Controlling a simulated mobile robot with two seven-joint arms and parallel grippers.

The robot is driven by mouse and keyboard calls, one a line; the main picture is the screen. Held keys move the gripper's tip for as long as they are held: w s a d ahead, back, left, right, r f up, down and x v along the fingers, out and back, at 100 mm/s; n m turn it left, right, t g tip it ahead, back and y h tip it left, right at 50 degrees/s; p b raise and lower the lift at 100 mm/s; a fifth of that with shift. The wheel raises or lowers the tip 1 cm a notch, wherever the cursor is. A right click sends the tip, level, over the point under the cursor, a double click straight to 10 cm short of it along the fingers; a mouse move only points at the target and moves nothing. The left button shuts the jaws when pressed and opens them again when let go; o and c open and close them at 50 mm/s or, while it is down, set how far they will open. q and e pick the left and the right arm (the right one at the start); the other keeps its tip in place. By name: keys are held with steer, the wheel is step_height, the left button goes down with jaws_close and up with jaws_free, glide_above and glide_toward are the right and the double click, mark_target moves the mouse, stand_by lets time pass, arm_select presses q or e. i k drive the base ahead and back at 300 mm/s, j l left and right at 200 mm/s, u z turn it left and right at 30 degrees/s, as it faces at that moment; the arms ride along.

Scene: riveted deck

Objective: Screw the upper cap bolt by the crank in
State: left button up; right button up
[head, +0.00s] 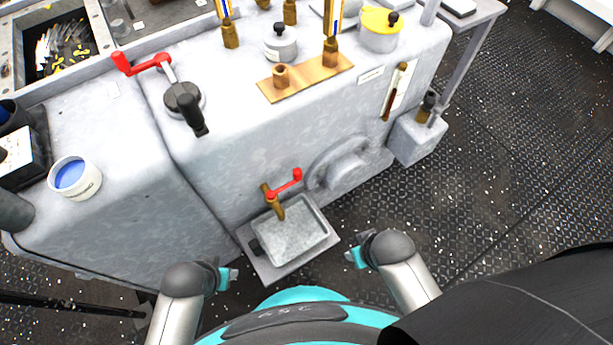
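A black crank handle (190,108) with a round hub sits on the grey machine (250,140) at upper left, beside a red lever (141,63). I cannot make out a cap bolt near it for certain. My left gripper (228,277) is low at the centre left, in front of the machine and below the crank. My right gripper (356,257) is to the right of the small drip tray. Both seem to hold nothing and are apart from the machine's top; their finger gaps are too small to tell.
A drip tray (325,214) sits under a brass tap with a red handle (286,184). On top stand a brass plate (303,80), brass fittings, a yellow-lidded pot (380,28) and a tub of blue stuff (75,178). The deck (500,170) at right is mostly clear.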

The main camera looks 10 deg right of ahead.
mark_target(322, 174)
steer(key=l+u, duration=0.25)
steer(key=u, duration=0.15)
steer(key=k+l+u, duration=0.15)
steer(key=u, duration=0.25)
steer(key=k+l+u, duration=0.15)
steer(key=u, duration=0.25)
steer(key=k+l, duration=0.15)
steer(key=l, duration=0.1)
